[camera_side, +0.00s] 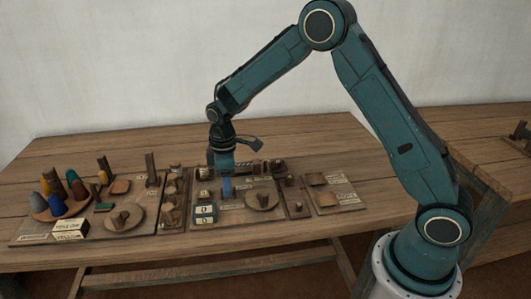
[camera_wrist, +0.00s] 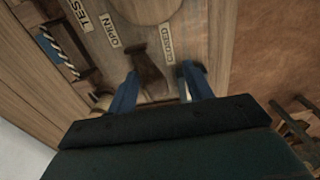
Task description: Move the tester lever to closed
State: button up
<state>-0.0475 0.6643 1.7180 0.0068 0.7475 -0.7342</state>
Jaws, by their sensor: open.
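The tester lever (camera_wrist: 150,74) is a dark wooden handle in the wrist view, on a wooden panel with the labels TEST (camera_wrist: 79,14), OPEN (camera_wrist: 113,35) and CLOSED (camera_wrist: 167,45). Its top lies between the OPEN and CLOSED labels; its exact setting is hard to tell. My gripper (camera_wrist: 159,72) is open, with one blue finger on each side of the lever. I cannot tell whether either finger touches it. In the side view my gripper (camera_side: 226,187) points down over the middle board, and the lever cannot be made out there.
A dark slot with a striped rod (camera_wrist: 59,51) lies left of the labels. In the side view, a round turntable (camera_side: 262,201) and a small number box (camera_side: 205,214) sit close to my gripper. Colored cones stand on a round tray (camera_side: 62,211) at the far left.

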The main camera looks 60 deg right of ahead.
jog(key=shift+s+a+f, duration=0.25)
jog(key=shift+s+a, duration=0.15)
jog(key=shift+w+d, duration=0.25)
jog(key=shift+d, duration=0.1)
jog(key=shift+o, duration=0.8)
jog(key=shift+w+r, duration=0.1)
jog(key=shift+w+d+r, duration=0.1)
jog(key=shift+r, duration=1.4)
jog(key=shift+w+d+r, duration=0.1)
jog(key=shift+r, duration=1.7)
jog(key=shift+s+r, duration=0.1)
